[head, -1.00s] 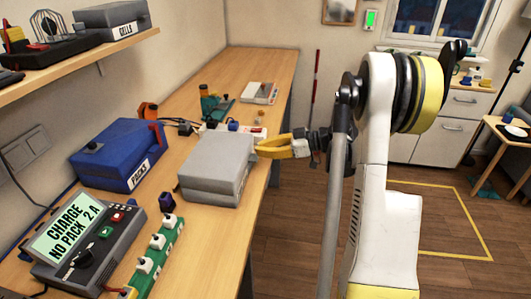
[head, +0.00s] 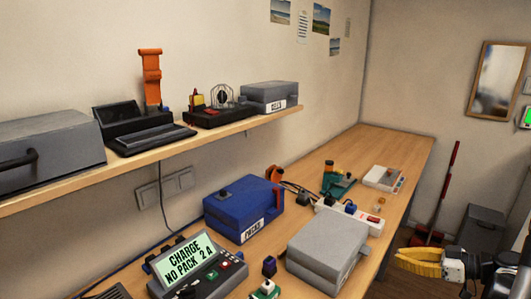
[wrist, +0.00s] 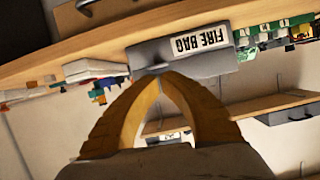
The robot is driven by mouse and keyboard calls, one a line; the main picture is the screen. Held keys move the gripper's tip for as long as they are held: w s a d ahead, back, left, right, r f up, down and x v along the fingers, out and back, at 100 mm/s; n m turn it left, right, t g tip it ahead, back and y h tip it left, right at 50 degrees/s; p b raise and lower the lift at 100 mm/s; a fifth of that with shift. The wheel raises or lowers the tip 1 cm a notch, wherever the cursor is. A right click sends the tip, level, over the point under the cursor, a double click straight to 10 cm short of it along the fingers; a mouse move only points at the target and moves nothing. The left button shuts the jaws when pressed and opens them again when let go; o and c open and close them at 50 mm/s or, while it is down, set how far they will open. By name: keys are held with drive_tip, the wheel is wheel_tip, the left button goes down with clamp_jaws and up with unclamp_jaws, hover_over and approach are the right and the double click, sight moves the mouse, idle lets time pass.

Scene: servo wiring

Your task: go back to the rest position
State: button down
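My gripper (head: 400,257) is at the lower right of the head view, just right of the grey box (head: 327,247) and past the bench's right edge. The gripper and the box look apart. In the wrist view the two yellow fingers (wrist: 162,76) arch together and their tips meet, with nothing held between them. Beyond the tips in that view is a grey case (wrist: 180,52) labelled FIRE BAG. The rest of my arm is mostly outside the head view.
The wooden bench (head: 392,150) holds a blue PACKS case (head: 243,207), a charger (head: 197,266) reading "CHARGE NO PACK 2 A" and a white power strip (head: 350,219). A shelf (head: 60,194) above holds grey cases.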

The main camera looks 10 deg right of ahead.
drive_tip(key=s+a+r+m+g+h, duration=0.15)
drive_tip(key=a+r, duration=0.25)
drive_tip(key=a, duration=0.5)
drive_tip(key=s+a+r+m+g+h, duration=0.1)
drive_tip(key=a+r+m+g+h, duration=0.15)
drive_tip(key=a, duration=0.55)
drive_tip(key=s+a+r+m+h, duration=0.1)
drive_tip(key=s+a+m+h, duration=0.1)
drive_tip(key=s, duration=0.6)
drive_tip(key=s+a+r+m+t+h, duration=0.1)
drive_tip(key=s+a+m+h, duration=0.1)
drive_tip(key=s+a, duration=0.5)
drive_tip(key=shift+s+a+r+h, duration=0.2)
drive_tip(key=shift+s+h, duration=0.25)
drive_tip(key=shift+h, duration=0.45)
